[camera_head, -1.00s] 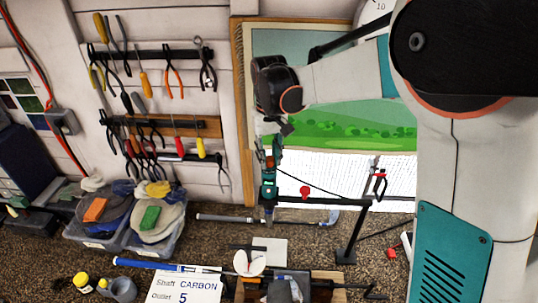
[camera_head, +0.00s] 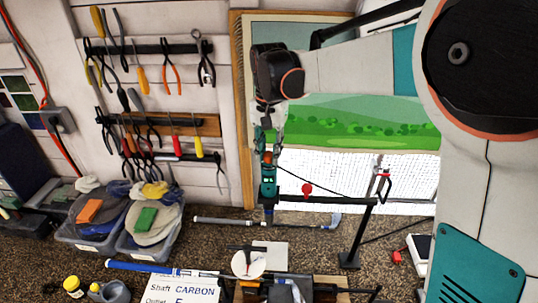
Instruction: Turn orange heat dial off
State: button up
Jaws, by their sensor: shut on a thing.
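The teal heat tool (camera_head: 268,185) stands upright at the left end of a black stand arm, nozzle down. Its orange heat dial (camera_head: 267,157) shows as a small orange patch near the top of the tool. My gripper (camera_head: 267,145) points down from above and is shut at the top of the tool, on the dial. The fingers are small and dark, and partly hide the dial, so its setting cannot be read.
The black stand (camera_head: 352,235) has a red knob (camera_head: 307,189) and a red clamp (camera_head: 384,183). A golf club (camera_head: 250,221) lies behind on the bench. A blue-gripped club (camera_head: 140,267) and a sign (camera_head: 185,290) lie in front. Bins (camera_head: 150,232) stand at left.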

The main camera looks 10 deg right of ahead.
aim_at(269, 154)
jog(key=shift+m+b, duration=0.35)
jog(key=shift+m, duration=0.45)
jog(key=o, duration=1.1)
jog(key=shift+r, duration=0.1)
notch_tip(269, 154, up, 12)
